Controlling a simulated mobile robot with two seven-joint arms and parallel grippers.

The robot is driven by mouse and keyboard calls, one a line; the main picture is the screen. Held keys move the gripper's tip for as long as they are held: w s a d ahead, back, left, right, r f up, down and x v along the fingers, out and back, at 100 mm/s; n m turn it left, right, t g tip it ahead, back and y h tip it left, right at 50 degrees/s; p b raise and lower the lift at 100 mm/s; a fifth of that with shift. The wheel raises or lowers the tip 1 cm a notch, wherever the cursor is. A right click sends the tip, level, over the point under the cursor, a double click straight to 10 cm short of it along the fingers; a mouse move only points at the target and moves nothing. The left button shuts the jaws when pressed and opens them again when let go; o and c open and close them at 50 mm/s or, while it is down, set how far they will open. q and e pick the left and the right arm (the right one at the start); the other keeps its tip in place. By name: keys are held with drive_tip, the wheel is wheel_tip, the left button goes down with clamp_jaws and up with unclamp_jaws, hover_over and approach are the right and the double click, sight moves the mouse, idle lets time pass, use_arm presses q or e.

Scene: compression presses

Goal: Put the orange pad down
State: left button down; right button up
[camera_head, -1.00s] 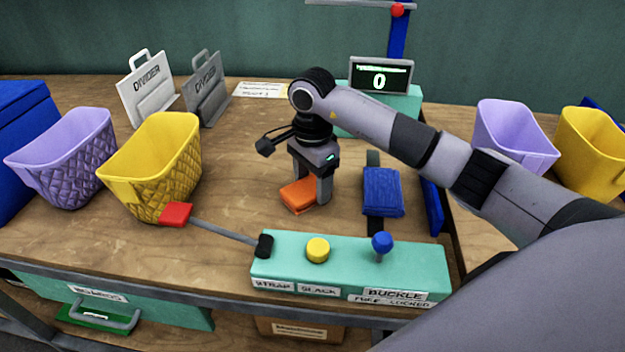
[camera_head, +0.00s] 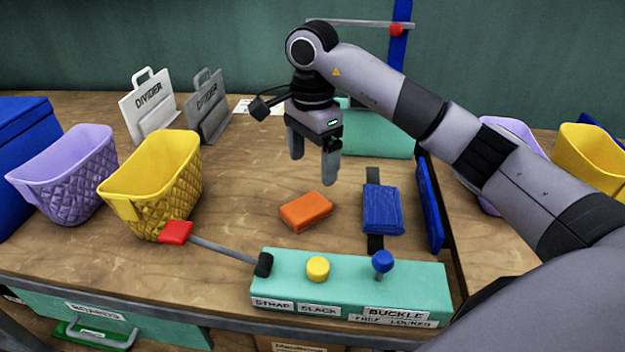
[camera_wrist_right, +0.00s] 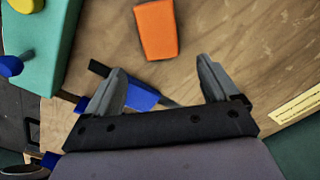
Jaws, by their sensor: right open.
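The orange pad (camera_head: 306,211) lies flat on the wooden table, behind the teal control box and left of a blue pad. It also shows in the right wrist view (camera_wrist_right: 156,30), fully uncovered and beyond the fingertips. My right gripper (camera_head: 314,170) is open and empty, raised above and behind the orange pad, with a gap between them. Its two spread fingers also show in the right wrist view (camera_wrist_right: 163,80) with nothing between them. My left gripper is not in view.
A blue pad (camera_head: 382,209) lies on a dark strap at right. The teal control box (camera_head: 350,285) stands in front, with a red-ended lever (camera_head: 176,232), yellow button (camera_head: 318,268) and blue knob (camera_head: 382,262). A yellow basket (camera_head: 155,190) and purple basket (camera_head: 66,175) stand left.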

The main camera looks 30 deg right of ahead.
wheel_tip(320, 180, up, 2)
drive_tip(key=shift+r, duration=0.15)
idle(0.3)
